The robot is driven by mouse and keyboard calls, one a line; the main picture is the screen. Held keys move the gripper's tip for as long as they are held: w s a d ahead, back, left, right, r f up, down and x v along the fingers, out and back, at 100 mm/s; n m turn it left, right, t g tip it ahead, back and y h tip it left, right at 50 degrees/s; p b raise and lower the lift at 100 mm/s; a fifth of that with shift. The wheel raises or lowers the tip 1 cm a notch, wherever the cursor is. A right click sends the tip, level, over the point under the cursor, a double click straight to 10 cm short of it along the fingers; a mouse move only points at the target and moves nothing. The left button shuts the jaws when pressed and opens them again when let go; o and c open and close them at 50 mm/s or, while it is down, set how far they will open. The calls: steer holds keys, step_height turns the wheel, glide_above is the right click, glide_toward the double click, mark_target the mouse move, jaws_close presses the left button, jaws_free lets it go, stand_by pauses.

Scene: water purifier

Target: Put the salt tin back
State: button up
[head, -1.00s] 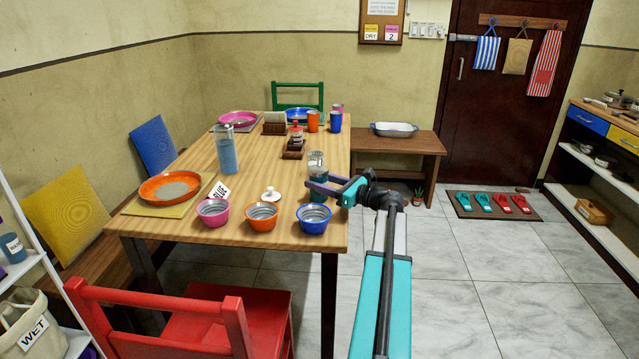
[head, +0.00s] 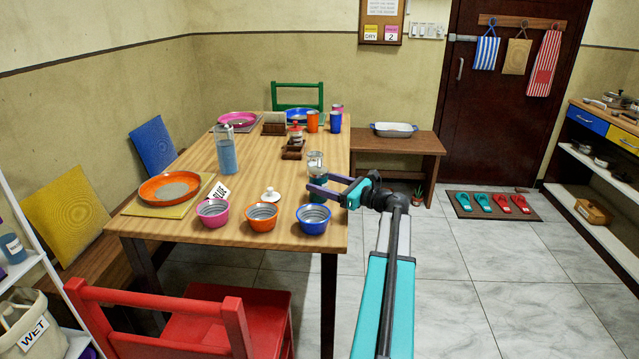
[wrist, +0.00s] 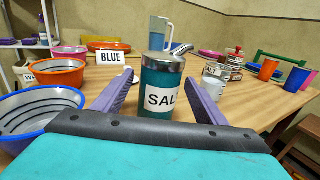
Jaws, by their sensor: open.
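The salt tin (wrist: 162,88) is a teal cylinder with a silver lid and a white label reading "SAL", partly cut off from view. It stands upright on the wooden table. In the head view the tin (head: 319,186) is near the table's right edge, partly covered by my gripper. My gripper (wrist: 158,77) is open, with one purple finger on each side of the tin; I cannot tell whether either touches it. In the head view my gripper (head: 309,183) reaches in from the right at low height. A brown holder (head: 293,152) with a red-topped jar stands farther back.
Pink (head: 213,211), orange (head: 262,217) and blue (head: 313,218) bowls line the near edge. A white lid (head: 270,194), a BLUE card (head: 221,194) and a water jug (head: 227,155) stand left of the tin. The table's middle is fairly clear.

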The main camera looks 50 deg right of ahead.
steer(key=v, duration=1)
steer(key=shift+s+p, duration=0.25)
steer(key=shift+p, duration=0.2)
